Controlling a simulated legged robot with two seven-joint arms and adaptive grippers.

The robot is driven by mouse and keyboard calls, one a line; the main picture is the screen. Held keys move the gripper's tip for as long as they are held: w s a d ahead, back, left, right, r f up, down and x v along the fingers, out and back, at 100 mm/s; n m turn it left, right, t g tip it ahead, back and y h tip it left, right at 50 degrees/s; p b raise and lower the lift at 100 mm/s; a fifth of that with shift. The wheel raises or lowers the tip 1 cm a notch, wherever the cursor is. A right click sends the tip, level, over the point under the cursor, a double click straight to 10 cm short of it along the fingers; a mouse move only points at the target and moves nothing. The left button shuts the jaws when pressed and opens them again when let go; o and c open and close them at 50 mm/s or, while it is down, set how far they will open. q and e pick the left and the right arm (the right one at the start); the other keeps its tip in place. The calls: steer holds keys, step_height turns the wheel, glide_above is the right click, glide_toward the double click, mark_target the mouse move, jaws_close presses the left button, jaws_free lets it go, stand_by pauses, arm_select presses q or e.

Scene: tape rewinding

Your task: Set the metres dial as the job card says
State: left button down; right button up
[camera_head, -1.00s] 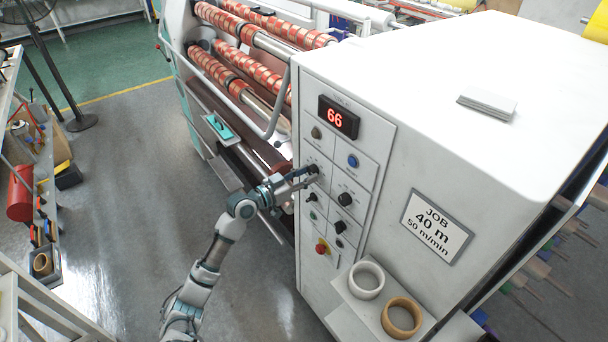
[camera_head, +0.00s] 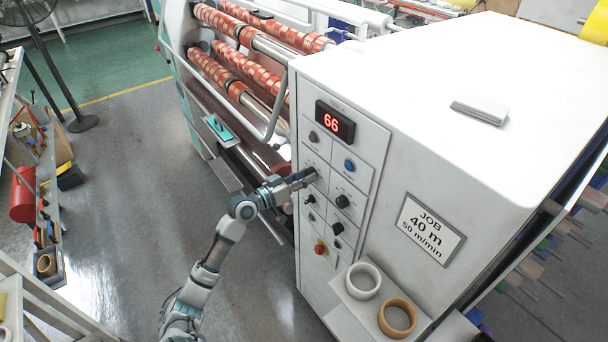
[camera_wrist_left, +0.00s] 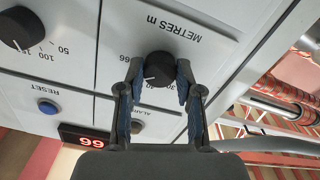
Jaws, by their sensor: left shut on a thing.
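The metres dial (camera_wrist_left: 160,66) is a black knob under the label "METRES m", upside down in the left wrist view. My left gripper (camera_wrist_left: 159,78) has its two blue-padded fingers on either side of the knob and is shut on it. In the head view my left gripper (camera_head: 303,177) reaches the panel from the left and mostly hides the dial. The red display (camera_head: 335,122) reads 66. The job card (camera_head: 431,228) reads "JOB 40 m 50 m/min". My right gripper is not in view.
Close by on the panel are another black knob (camera_head: 343,201), a blue reset button (camera_head: 349,165) and a red stop button (camera_head: 320,248). A ledge below holds a white ring (camera_head: 363,281) and a tan ring (camera_head: 397,318). A curved rail (camera_head: 276,112) stands left of the panel.

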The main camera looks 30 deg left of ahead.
arm_select(q)
steer(key=shift+n+p, duration=3.7)
steer(key=shift+n, duration=2.4)
steer(key=shift+d+f, duration=0.1)
steer(key=c, duration=0.9)
jaws_free()
steer(key=shift+o, duration=0.7)
steer(key=shift+w, duration=0.15)
steer(key=v, duration=1.2)
